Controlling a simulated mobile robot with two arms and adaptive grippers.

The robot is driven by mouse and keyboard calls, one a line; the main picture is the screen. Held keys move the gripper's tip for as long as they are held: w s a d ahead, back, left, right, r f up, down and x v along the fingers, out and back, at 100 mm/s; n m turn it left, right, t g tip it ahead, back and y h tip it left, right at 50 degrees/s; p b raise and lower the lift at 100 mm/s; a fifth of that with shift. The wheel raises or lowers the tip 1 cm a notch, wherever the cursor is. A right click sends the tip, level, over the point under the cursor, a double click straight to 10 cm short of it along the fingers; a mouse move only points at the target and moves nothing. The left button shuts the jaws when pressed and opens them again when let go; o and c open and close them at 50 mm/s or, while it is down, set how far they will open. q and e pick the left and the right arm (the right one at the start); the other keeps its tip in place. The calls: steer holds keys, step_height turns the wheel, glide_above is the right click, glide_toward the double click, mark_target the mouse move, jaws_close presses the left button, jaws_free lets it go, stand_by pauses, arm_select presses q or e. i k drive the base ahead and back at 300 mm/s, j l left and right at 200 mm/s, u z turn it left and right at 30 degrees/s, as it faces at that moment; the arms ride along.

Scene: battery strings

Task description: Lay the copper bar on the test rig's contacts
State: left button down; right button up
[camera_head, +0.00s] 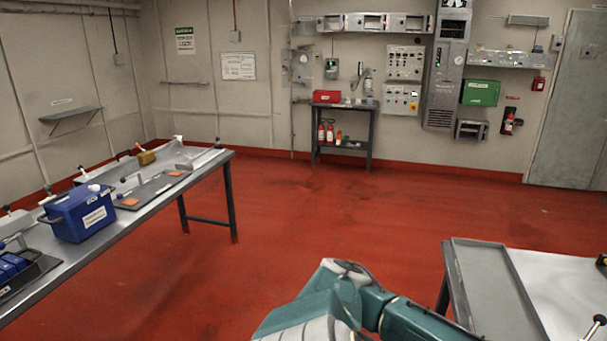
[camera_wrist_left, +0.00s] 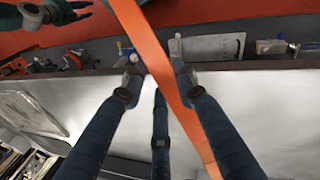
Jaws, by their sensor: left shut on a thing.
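My left gripper (camera_wrist_left: 157,82) shows in the left wrist view, with its dark fingers shut on a long flat orange-copper bar (camera_wrist_left: 148,42). The bar runs slanting from the top edge down to the lower right, beyond both sides of the fingers. In the head view, a flat dark rig plate with orange patches (camera_head: 152,190) lies on the left bench; it looks like the test rig and its contacts. Neither the bar nor the left gripper shows in the head view. A teal arm part of mine is at the bottom there, without a visible gripper.
A blue box (camera_head: 80,214) with a white label stands on the left bench (camera_head: 112,232), nearer than the plate. Blue cells (camera_head: 12,266) sit at its near left end. A tray table (camera_head: 492,290) is at the right. Open red floor lies between them.

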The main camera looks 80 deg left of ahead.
mark_target(154, 187)
steer(key=j+u, duration=0.15)
steer(key=u, duration=1.15)
steer(key=i+j+u, duration=0.45)
steer(key=i+j, duration=0.15)
steer(key=j, duration=0.35)
steer(key=i+j+u, duration=0.5)
steer(key=i+j, duration=0.2)
steer(key=i+u, duration=0.2)
steer(key=i, duration=0.7)
steer(key=i+l+u, duration=0.1)
steer(key=i+u, duration=0.15)
steer(key=i, duration=0.7)
steer(key=i+j+u, duration=0.1)
steer(key=i+u, duration=0.25)
steer(key=u, duration=0.15)
steer(key=i+u, duration=0.45)
steer(key=i+l+u, duration=0.1)
steer(key=i+u, duration=0.15)
steer(key=u, duration=0.25)
steer(key=i+l+u, duration=0.25)
steer(key=u, duration=0.2)
steer(key=i+u, duration=0.45)
steer(key=i+l+u, duration=0.2)
steer(key=u, duration=0.25)
steer(key=i+l+u, duration=0.25)
steer(key=u, duration=0.25)
